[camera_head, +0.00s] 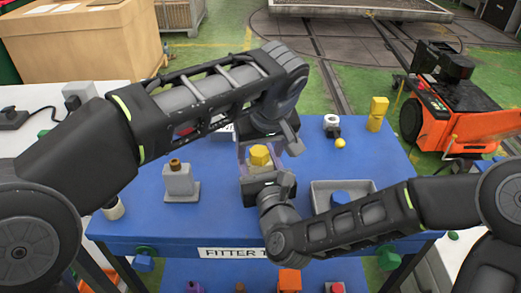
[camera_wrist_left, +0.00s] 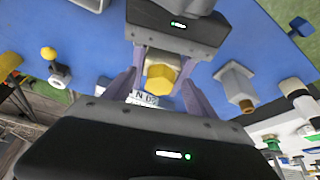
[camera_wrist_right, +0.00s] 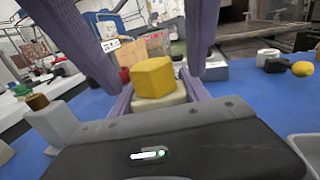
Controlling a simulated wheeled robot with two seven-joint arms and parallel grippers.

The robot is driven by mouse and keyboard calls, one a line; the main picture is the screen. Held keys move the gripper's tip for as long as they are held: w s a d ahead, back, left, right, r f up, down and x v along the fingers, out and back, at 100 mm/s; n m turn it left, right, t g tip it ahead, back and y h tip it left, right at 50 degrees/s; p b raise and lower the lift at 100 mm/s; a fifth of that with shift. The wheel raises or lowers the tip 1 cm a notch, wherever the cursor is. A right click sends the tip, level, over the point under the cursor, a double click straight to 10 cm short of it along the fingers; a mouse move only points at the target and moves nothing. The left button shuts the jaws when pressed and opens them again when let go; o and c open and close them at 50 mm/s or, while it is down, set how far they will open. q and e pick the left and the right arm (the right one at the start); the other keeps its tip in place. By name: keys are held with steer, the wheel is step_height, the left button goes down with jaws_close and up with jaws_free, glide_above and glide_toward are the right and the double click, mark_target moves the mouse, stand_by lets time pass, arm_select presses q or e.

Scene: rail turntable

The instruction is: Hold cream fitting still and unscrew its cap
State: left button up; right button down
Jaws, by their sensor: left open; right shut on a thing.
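The cream fitting (camera_head: 258,170) stands near the middle of the blue table, with a yellow hexagonal cap (camera_head: 259,154) on top. In the right wrist view, the cream body (camera_wrist_right: 160,103) sits between the purple fingers of my right gripper (camera_wrist_right: 165,92), which is shut on it below the cap (camera_wrist_right: 152,76). My left gripper (camera_wrist_left: 160,90) comes from above and behind. Its purple fingers are open, one on each side of the yellow cap (camera_wrist_left: 160,79), with gaps showing. In the head view, the arms and gripper bodies hide much of the fitting.
A grey fitting with a brown cap (camera_head: 178,180) stands to the left. A grey tray (camera_head: 318,190) with a blue part is right of my right gripper.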

arm_select(q)
steer(key=shift+r, duration=2)
steer(key=m+h, duration=0.1)
steer(key=m, duration=0.3)
steer(key=shift+a+h, duration=0.35)
steer(key=shift+h, duration=0.05)
steer(key=shift+d+m+h, duration=0.1)
steer(key=shift+m+h, duration=0.2)
steer(key=shift+m, duration=0.8)
steer(key=m, duration=0.1)
steer(key=m+h, duration=0.1)
steer(key=shift+a+m+g, duration=0.25)
steer(key=shift+m+g, duration=0.05)
steer(key=shift+m, duration=0.1)
steer(key=m+h, duration=0.1)
steer(key=m, duration=0.2)
steer(key=shift+w+g, duration=0.1)
steer(key=shift+g, duration=0.2)
